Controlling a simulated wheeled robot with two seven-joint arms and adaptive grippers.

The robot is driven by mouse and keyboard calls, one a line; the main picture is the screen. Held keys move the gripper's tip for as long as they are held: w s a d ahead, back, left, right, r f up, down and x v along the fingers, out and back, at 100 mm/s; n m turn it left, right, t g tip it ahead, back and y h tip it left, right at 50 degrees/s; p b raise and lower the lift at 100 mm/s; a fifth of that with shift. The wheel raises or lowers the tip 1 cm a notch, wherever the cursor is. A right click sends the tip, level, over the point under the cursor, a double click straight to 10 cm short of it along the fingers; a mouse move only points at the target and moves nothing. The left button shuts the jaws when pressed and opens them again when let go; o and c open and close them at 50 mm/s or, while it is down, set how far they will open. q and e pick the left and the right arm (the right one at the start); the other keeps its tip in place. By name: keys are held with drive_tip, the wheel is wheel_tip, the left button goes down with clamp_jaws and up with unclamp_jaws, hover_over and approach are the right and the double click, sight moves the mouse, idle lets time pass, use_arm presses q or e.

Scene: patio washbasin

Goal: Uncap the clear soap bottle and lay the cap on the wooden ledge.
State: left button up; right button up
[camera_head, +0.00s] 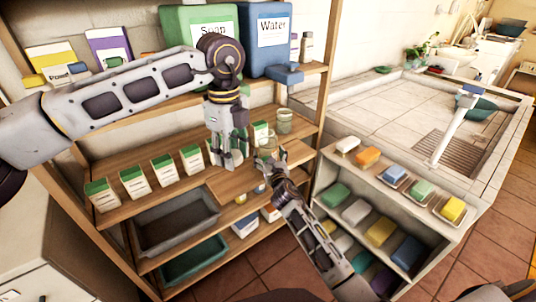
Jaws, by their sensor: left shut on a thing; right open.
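My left gripper (228,160) points down over the middle shelf and is shut on a clear bottle (236,156), which is mostly hidden by the fingers. I cannot make out its cap. My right gripper (266,163) comes up from below and is open, just right of the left gripper, with nothing clearly between its fingers. The wooden ledge (222,188) at the front of the shelf shows bare wood below the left gripper.
A row of green-topped cartons (163,169) stands left of the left gripper. A clear jar (285,122) stands behind the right gripper. Large Soap (205,45) and Water (265,50) containers sit above. A low rack of coloured soaps (382,232) stands at the right.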

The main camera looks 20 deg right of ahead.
drive_tip(key=s, duration=1.1)
drive_tip(key=shift+a+p, duration=0.25)
drive_tip(key=shift+p, duration=0.05)
drive_tip(key=shift+s, duration=0.1)
idle(0.8)
